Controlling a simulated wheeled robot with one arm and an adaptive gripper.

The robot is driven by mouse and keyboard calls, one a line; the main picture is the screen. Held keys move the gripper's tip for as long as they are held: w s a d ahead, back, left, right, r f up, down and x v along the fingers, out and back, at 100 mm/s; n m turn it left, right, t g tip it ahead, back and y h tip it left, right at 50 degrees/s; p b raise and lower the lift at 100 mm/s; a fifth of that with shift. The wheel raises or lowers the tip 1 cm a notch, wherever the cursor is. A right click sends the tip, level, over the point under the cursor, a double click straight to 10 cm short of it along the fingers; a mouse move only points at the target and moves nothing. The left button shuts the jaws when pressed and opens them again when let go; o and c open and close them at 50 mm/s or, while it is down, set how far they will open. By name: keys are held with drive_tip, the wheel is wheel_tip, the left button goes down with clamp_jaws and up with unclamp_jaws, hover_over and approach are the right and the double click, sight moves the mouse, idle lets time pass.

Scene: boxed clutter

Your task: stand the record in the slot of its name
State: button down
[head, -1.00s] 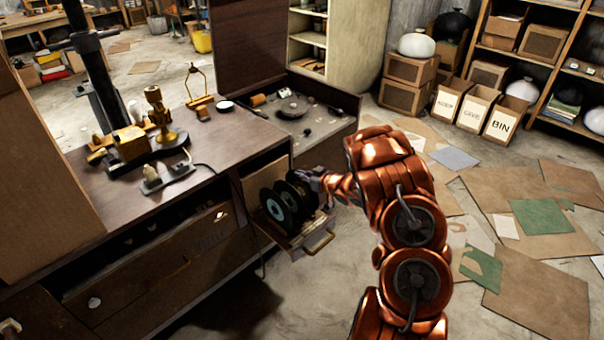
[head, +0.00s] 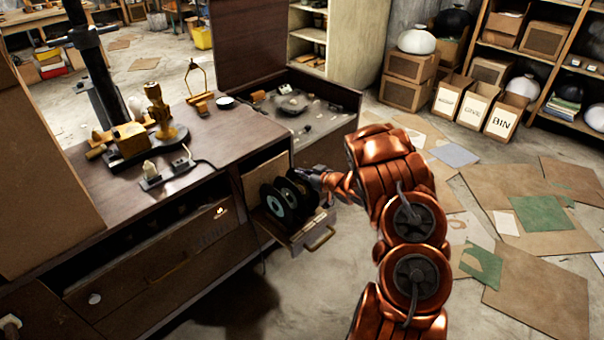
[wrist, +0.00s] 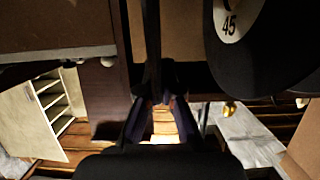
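Several black records (head: 277,203) stand on edge in the pulled-out compartment (head: 302,237) of the desk. My gripper (head: 312,180) is at the right end of this row, at the upper edge of the rightmost record. In the wrist view, the two fingers (wrist: 156,110) are close together on a thin dark upright strip (wrist: 152,45), which looks like a record seen edge-on. Another black record (wrist: 275,55) with a pale label marked 45 hangs into the upper right, apart from the fingers. The slot names cannot be read, and the compartment floor is hidden.
The desk top (head: 215,135) holds a brass device, a power strip (head: 165,172) and small items. An open-lidded cabinet with a turntable (head: 290,103) stands behind the compartment. Labelled boxes, one marked BIN (head: 503,120), stand at the back right. Flat cardboard (head: 535,300) covers the floor.

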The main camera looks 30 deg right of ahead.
drive_tip(key=shift+f, duration=0.1)
drive_tip(key=c, duration=1.2)
unclamp_jaws()
drive_tip(key=shift+c, duration=0.2)
drive_tip(key=shift+s, duration=0.2)
drive_tip(key=shift+s+d+r+p, duration=0.35)
drive_tip(key=shift+s+r, duration=0.4)
drive_tip(key=shift+s, duration=0.4)
drive_tip(key=shift+s+d+r+p, duration=0.2)
drive_tip(key=shift+s+r+p, duration=0.15)
drive_tip(key=shift+s+r, duration=0.65)
drive_tip(key=shift+s+d+r+p, duration=0.35)
drive_tip(key=shift+s+r, duration=0.2)
drive_tip(key=shift+s, duration=0.8)
drive_tip(key=shift+r, duration=0.1)
